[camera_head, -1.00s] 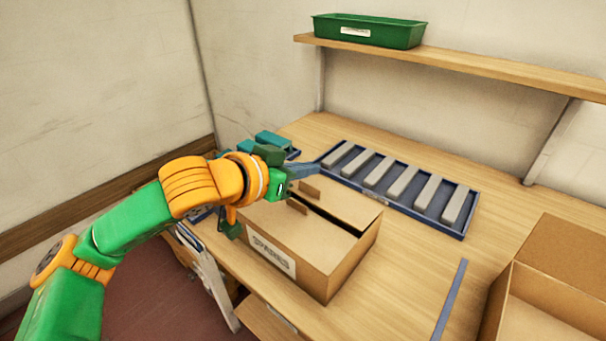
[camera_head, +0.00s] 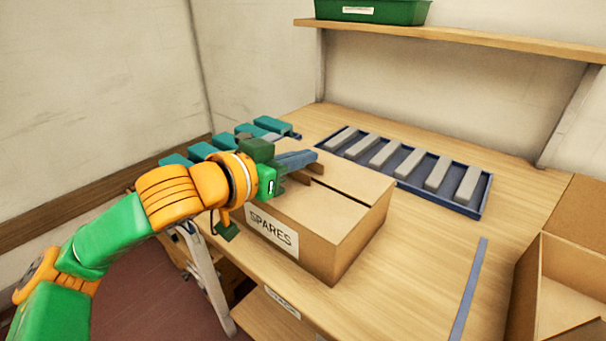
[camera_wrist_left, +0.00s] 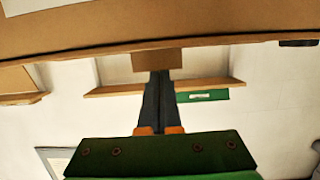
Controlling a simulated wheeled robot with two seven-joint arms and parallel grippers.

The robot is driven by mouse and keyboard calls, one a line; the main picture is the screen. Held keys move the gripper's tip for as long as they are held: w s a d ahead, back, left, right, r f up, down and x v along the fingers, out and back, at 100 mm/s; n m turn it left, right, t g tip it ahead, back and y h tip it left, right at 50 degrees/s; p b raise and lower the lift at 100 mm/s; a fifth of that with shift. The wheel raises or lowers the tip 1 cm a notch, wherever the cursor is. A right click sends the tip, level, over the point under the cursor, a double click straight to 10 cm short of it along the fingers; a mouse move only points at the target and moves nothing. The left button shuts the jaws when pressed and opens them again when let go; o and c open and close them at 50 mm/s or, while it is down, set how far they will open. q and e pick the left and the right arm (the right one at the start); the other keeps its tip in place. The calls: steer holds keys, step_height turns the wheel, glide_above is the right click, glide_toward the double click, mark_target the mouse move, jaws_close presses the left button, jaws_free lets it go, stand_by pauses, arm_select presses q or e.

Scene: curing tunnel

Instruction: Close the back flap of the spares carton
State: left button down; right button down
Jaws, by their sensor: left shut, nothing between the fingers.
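The spares carton (camera_head: 360,239) stands on the bench with its SPARES label facing the front. Its back flap (camera_head: 358,180) lies flat or nearly flat across the rear of the top. The front flap (camera_head: 312,213) also lies across the top, and a thin dark gap runs between the two. Small brown tabs stand up near the left of the flaps. My left gripper (camera_head: 312,156) is shut and empty, its fingertips at the back flap's left part; I cannot tell if they touch it. In the left wrist view the fingers (camera_wrist_left: 158,80) point at a small brown piece. My right gripper is not in view.
A blue tray (camera_head: 400,178) with several grey bars lies behind the carton. Several teal blocks (camera_head: 270,125) sit at the back left. An open carton (camera_head: 560,290) stands at the right. A green bin (camera_head: 395,12) is on the shelf (camera_head: 450,38). Bench between cartons is mostly clear.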

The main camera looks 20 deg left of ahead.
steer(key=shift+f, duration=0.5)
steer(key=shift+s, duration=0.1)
